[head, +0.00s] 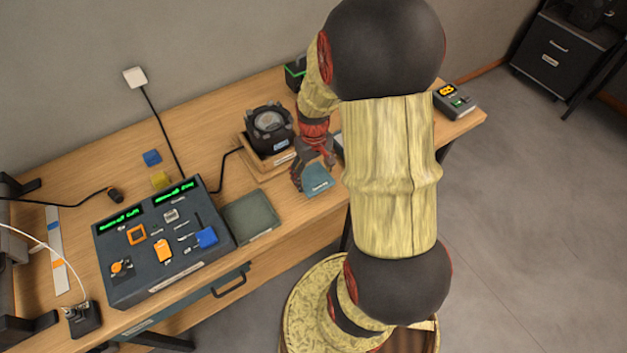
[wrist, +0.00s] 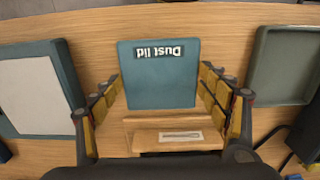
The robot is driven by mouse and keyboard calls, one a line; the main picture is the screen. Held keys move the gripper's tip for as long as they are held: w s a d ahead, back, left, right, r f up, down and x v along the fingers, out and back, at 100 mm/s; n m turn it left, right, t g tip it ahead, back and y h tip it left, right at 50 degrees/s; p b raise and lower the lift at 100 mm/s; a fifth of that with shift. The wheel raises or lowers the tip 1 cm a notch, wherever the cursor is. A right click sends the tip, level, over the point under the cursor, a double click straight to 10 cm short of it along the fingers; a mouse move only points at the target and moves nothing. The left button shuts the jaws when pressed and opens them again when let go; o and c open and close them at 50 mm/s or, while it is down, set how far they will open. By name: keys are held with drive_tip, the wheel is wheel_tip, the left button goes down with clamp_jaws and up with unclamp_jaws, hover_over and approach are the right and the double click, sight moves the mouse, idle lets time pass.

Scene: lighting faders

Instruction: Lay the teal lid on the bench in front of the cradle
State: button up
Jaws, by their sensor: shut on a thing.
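The teal lid (head: 318,180) is a flat square plate, level, in front of the wooden cradle (head: 258,164) and a little to its right. It also shows in the wrist view (wrist: 158,85), where its label reads "Dust lid" upside down. My gripper (head: 311,178) is shut on the lid, with one finger at each side edge in the wrist view. The lid is at or just above the bench; I cannot tell if it touches. The cradle holds a dark round-topped device (head: 268,128). The cradle's labelled front edge shows below the lid in the wrist view (wrist: 170,138).
A grey-green tray (head: 251,216) lies left of the lid, apart from it. In the wrist view, a teal-edged tray with a pale panel (wrist: 30,92) lies on the other side. The fader console (head: 160,240) stands farther left. The bench's front edge is close to the lid.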

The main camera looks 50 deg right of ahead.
sight(313, 176)
drive_tip(key=shift+w+d+f, duration=0.15)
drive_tip(key=shift+f, duration=0.2)
drive_tip(key=shift+f+b, duration=0.6)
drive_tip(key=shift+f, duration=0.8)
drive_tip(key=shift+f, duration=0.15)
drive_tip(key=o, duration=1.2)
